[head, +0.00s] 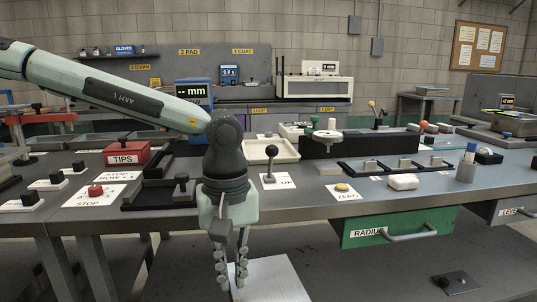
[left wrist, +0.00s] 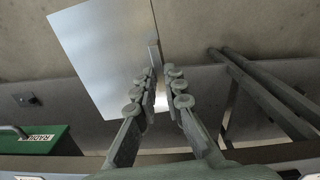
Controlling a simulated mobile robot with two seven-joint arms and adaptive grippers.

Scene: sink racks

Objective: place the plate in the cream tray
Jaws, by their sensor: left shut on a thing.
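The cream tray (head: 282,151) is a shallow open tray on the bench top, behind and right of my left wrist in the head view. The plate (head: 268,282) is a flat pale square sheet. It also shows in the left wrist view (left wrist: 100,55), to the left of the fingers. My left gripper (head: 231,280) points down in front of the bench's front edge, with its fingers below the bench top. It is shut on the plate, near one edge; the exact contact is partly hidden by the fingers. My right gripper is not in view.
A black knob on an "UP" card (head: 270,165) stands between my wrist and the cream tray. A black rack (head: 400,165) lies to its right. A red TIPS box (head: 125,153) is at left. The green RADIUS drawer (head: 398,227) juts from the bench front.

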